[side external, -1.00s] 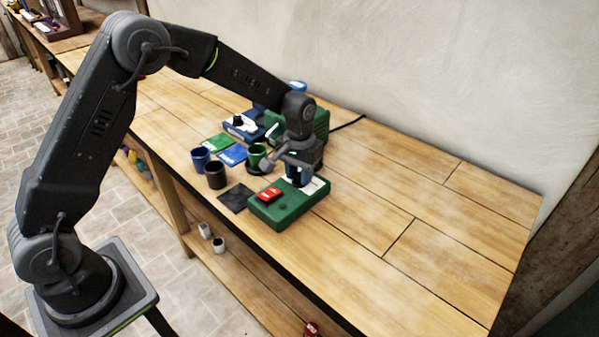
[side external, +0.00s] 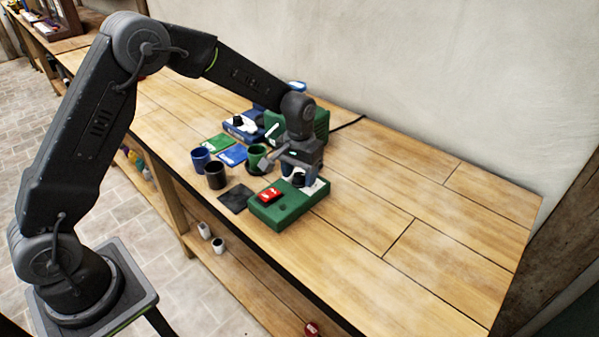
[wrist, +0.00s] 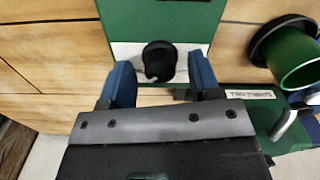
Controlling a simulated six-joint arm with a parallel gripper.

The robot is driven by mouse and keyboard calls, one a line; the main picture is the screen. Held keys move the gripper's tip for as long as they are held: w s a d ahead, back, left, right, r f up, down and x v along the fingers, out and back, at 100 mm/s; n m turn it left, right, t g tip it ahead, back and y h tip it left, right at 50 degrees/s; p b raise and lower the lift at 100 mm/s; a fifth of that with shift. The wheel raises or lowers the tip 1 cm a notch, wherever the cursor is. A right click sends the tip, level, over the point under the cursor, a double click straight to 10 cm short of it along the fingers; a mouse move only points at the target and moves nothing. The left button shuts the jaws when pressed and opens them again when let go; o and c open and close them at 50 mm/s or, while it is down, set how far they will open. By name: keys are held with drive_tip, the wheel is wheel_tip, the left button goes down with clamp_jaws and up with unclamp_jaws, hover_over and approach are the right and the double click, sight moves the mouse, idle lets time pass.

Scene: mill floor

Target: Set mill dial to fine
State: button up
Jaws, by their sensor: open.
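The mill dial is a black knob (wrist: 159,60) on a white panel at one end of a green box (side external: 283,214). In the wrist view the green box (wrist: 160,18) runs up from the panel. My gripper (wrist: 160,82) is open, with one blue finger on each side of the knob's near edge and clear space between them. In the side view my gripper (side external: 297,179) is over the panel end of the box. The dial's marks are too small to read, and I cannot tell whether the fingers touch the knob.
A red switch (side external: 270,195) sits on the box's other end. Dark blue (side external: 200,159), black (side external: 215,176) and green (side external: 257,157) cups stand to the left. A larger green machine (side external: 318,122) and a blue one (side external: 243,126) stand behind. The table's right side is clear.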

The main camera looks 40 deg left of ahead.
sight(299, 175)
drive_tip(key=shift+r, duration=0.1)
wheel_tip(299, 175, up, 14)
drive_tip(key=shift+f, duration=0.2)
idle(0.3)
drive_tip(key=s+r+m+t, duration=0.1)
drive_tip(key=s+r, duration=0.3)
drive_tip(key=s, duration=0.3)
drive_tip(key=s+r+t, duration=0.2)
drive_tip(key=s+r, duration=0.3)
drive_tip(key=s, duration=0.2)
drive_tip(key=s+f+m+t, duration=0.1)
drive_tip(key=s+f+t, duration=0.1)
drive_tip(key=s, duration=1.2)
drive_tip(key=shift+a+f+t, duration=0.3)
drive_tip(key=shift+a+f, duration=0.1)
drive_tip(key=shift+f, duration=0.15)
